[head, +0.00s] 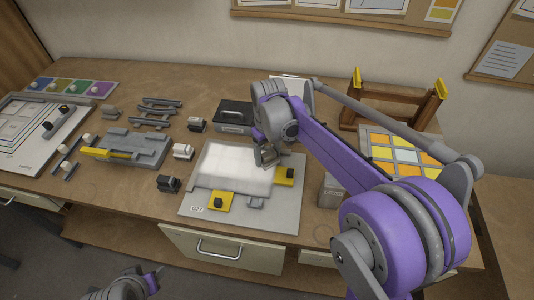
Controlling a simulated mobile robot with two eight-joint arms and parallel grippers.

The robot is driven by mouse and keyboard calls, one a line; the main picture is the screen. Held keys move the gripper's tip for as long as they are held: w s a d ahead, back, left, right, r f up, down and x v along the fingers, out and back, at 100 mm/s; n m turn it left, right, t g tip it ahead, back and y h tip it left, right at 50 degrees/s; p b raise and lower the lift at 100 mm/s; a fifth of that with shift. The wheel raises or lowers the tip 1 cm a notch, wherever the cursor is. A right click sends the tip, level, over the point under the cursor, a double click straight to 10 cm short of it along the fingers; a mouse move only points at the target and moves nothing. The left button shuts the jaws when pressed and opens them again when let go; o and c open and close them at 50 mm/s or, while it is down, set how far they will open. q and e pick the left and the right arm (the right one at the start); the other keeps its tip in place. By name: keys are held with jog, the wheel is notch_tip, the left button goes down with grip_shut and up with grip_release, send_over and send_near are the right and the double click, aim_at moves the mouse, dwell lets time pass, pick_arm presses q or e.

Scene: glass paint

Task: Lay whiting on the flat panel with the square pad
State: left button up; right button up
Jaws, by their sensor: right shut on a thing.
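The flat panel (225,170) is a pale, whitish sheet lying on a grey board in the middle of the table. Yellow clamps with black knobs sit at its right side (285,176) and front edge (219,201). My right gripper (268,158) is over the panel's right part, pointing down, shut on what seems to be the square pad; the pad is mostly hidden by the fingers, and I cannot tell whether it touches the panel. My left gripper (152,278) is low at the bottom edge, in front of the table, partly cut off; its jaw state is unclear.
Several small blocks with handles, such as a black one (168,183), stand left of the board. A grey fixture with a yellow bar (125,148) is further left. A dark box (233,117) stands behind the panel. A wooden rack (393,105) and coloured glass panel (405,157) are right.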

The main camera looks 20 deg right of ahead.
jog(key=r, duration=0.1)
jog(key=r+p, duration=0.1)
jog(key=a+r, duration=0.1)
jog(key=shift+w+r, duration=0.35)
jog(key=shift+r, duration=0.05)
jog(key=shift+r+p, duration=0.35)
jog(key=shift+s+d+r+p, duration=0.1)
jog(key=shift+r+p, duration=0.1)
jog(key=shift+r, duration=0.2)
jog(key=shift+d+r+p, duration=0.1)
jog(key=shift+r+p, duration=0.05)
jog(key=shift+r, duration=0.25)
jog(key=shift+r+p, duration=0.5)
jog(key=shift+r, duration=0.55)
pick_arm(q)
jog(key=r, duration=0.2)
jog(key=w+r, duration=0.1)
jog(key=r, duration=0.2)
jog(key=shift+w+r, duration=0.1)
jog(key=shift+w, duration=0.05)
